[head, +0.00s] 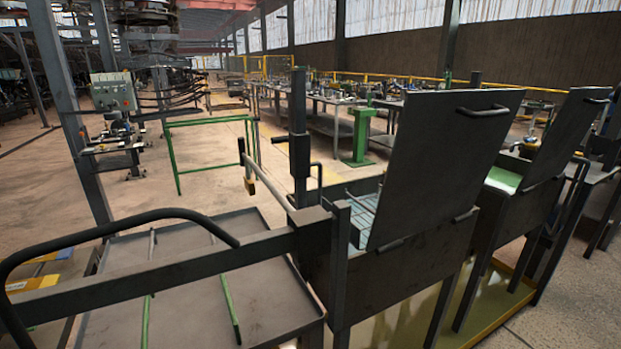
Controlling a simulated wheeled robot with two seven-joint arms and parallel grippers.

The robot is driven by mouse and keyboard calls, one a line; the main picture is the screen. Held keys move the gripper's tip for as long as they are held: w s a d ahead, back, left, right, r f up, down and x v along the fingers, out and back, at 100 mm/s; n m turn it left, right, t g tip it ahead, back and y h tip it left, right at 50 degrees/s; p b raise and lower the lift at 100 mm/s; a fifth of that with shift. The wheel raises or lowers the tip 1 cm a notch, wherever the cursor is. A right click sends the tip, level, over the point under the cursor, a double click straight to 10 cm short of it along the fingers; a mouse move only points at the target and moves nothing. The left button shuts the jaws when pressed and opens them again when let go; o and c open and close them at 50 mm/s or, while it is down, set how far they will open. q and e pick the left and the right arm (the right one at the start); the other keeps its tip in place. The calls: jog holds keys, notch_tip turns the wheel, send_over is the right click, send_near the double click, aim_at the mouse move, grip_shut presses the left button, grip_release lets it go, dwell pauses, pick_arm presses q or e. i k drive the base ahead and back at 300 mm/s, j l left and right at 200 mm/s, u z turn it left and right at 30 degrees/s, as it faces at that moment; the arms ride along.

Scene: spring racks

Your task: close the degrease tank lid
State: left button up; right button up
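Two dark metal tanks with raised lids stand at the right in the head view, and no label shows which one is the degrease tank. The nearer lid (445,165) stands up, tilted back, with a bar handle (483,110) near its top edge. Its tank (420,262) holds a bluish grid or basket (365,210), partly hidden behind the lid. The farther lid (566,135) is also raised, over a tank (508,219) with a pale green surface (503,179) inside. Neither of my grippers is in view.
A grey tray table (190,300) with green bars fills the lower left, beside a curved black rail (120,222). A dark post (299,130) stands left of the nearer tank. A yellow-edged drip tray (400,325) lies under the tanks. Open floor (145,195) lies beyond.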

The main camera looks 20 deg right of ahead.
aim_at(581, 106)
jog(key=l+z, duration=0.85)
jog(key=i+l+z, duration=0.2)
jog(key=l+z, duration=0.2)
jog(key=l, duration=0.15)
